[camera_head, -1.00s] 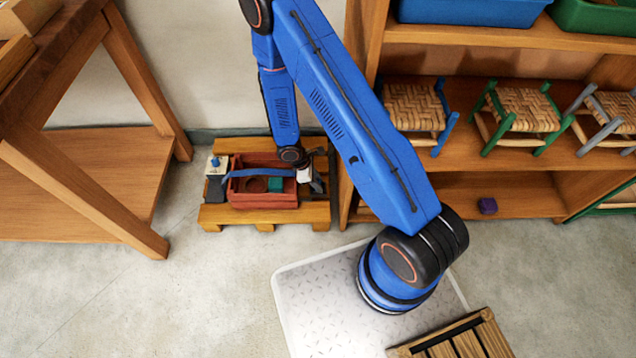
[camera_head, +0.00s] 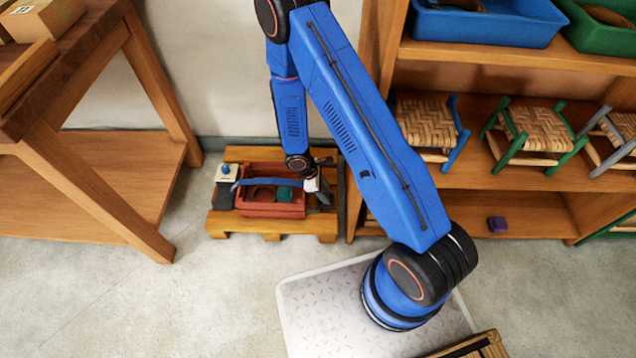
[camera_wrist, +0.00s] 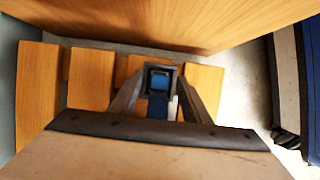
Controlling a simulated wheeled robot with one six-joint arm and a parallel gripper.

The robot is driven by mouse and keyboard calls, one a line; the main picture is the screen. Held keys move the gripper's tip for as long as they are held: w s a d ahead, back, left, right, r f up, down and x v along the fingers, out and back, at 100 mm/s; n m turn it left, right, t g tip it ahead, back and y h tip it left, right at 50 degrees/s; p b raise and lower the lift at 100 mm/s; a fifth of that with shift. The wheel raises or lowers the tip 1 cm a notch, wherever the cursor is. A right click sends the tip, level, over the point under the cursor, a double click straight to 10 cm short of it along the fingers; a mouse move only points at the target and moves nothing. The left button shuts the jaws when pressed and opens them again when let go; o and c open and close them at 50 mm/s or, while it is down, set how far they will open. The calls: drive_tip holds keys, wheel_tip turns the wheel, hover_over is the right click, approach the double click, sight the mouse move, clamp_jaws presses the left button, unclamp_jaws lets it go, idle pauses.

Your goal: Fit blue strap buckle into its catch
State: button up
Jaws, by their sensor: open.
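The blue strap (camera_head: 262,182) runs across the top of a red crate (camera_head: 272,210) on a low wooden pallet in the head view. My gripper (camera_head: 320,195) is low at the crate's right side, by the strap's right end. In the wrist view my gripper (camera_wrist: 160,100) has its dark fingers apart. Between them is a dark frame-like piece (camera_wrist: 150,70) with blue inside, and a blue piece (camera_wrist: 158,106) just below it. I cannot tell which is buckle and which is catch, or whether they are joined. No finger clearly presses on either.
The pallet (camera_head: 225,226) stands between a wooden bench (camera_head: 110,205) and a shelf unit (camera_head: 500,82). A grey block with a pale, blue-knobbed top (camera_head: 226,174) sits left of the crate. A purple block (camera_head: 497,224) lies on the low shelf. Floor before the pallet is clear.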

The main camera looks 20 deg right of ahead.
drive_tip(key=v, duration=1)
drive_tip(key=shift+r, duration=0.35)
drive_tip(key=shift+a, duration=0.1)
